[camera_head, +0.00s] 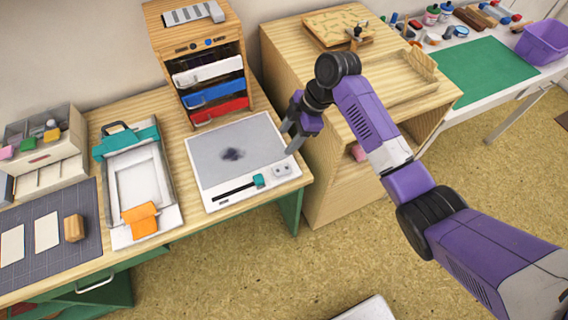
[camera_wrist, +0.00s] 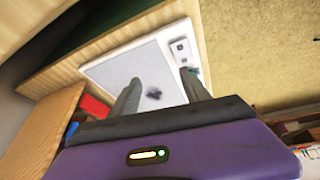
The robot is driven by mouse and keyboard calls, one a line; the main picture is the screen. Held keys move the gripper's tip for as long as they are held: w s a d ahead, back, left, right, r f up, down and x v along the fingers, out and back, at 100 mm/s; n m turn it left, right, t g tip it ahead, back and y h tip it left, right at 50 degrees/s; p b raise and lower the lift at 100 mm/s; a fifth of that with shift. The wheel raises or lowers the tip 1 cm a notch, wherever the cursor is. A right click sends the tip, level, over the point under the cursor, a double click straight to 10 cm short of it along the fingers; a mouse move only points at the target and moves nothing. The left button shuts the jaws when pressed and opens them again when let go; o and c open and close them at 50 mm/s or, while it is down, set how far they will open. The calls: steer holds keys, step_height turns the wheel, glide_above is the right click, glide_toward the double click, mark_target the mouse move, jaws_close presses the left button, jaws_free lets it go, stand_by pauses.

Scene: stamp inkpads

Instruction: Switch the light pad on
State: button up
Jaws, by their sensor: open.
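The light pad (camera_head: 210,180) is a flat white panel with a grey surface and a dark smudge near its middle, lying on the wooden table. Its front edge carries a black slot with a teal slider (camera_head: 259,181) and a small pale switch block (camera_head: 282,170) at the right. In the wrist view the pad (camera_wrist: 110,68) lies below my gripper, with the switch block (camera_wrist: 180,48) near the top right. My gripper (camera_head: 293,138) is open and empty above the pad's right edge. In the wrist view its fingers (camera_wrist: 160,88) stand apart over the pad.
A wooden drawer unit (camera_head: 158,42) with white, blue and red drawers stands behind the pad. A teal and white tray with an orange piece (camera_head: 140,218) lies to the left. A wooden cabinet (camera_head: 285,60) stands close on the right, beside my arm.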

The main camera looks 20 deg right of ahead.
mark_target(282, 169)
steer(key=shift+s+a+f+n+g+p, duration=0.15)
steer(key=shift+s+a+f+n+g, duration=0.3)
steer(key=shift+f, duration=0.85)
steer(key=shift+s+a+f+n+g+p, duration=0.25)
steer(key=shift+s+a+f, duration=0.4)
steer(key=shift+f, duration=0.65)
steer(key=shift+s+a+f+n+g, duration=0.2)
steer(key=shift+s+a+f+n, duration=0.35)
steer(key=shift+f, duration=0.75)
steer(key=shift+s+d, duration=0.1)
